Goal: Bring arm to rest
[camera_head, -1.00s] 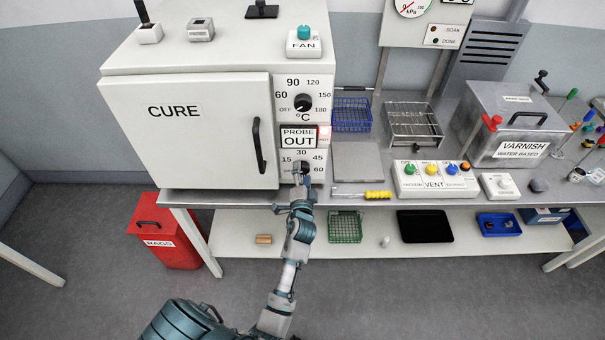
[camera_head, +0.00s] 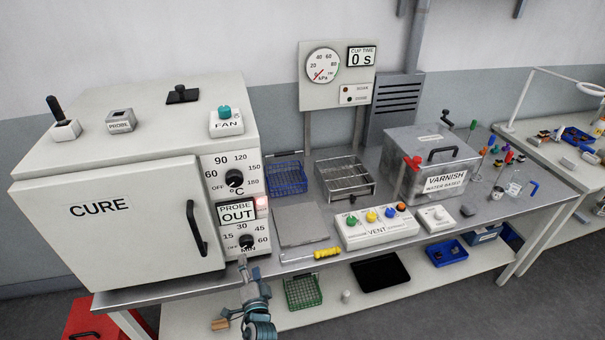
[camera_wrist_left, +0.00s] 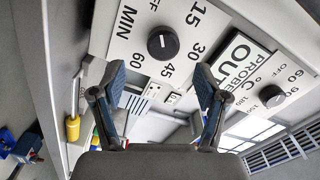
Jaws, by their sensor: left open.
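My left gripper (camera_head: 246,266) is in front of the lower right of the white CURE oven (camera_head: 95,210), just below its minutes knob (camera_head: 247,242). In the left wrist view the gripper (camera_wrist_left: 160,85) is open, its two blue-padded fingers apart with nothing between them. The black minutes knob (camera_wrist_left: 163,43) shows beyond the fingertips, apart from them. The temperature knob (camera_wrist_left: 271,96) is farther right in that view. The oven door is shut. My right gripper is in no view.
The steel table (camera_head: 300,285) holds a yellow-handled tool (camera_head: 326,253), a VENT button box (camera_head: 377,227), a wire rack (camera_head: 345,180), a blue basket (camera_head: 286,178) and a varnish tank (camera_head: 430,165). A lower shelf holds a green basket (camera_head: 302,293) and a black tray (camera_head: 380,272).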

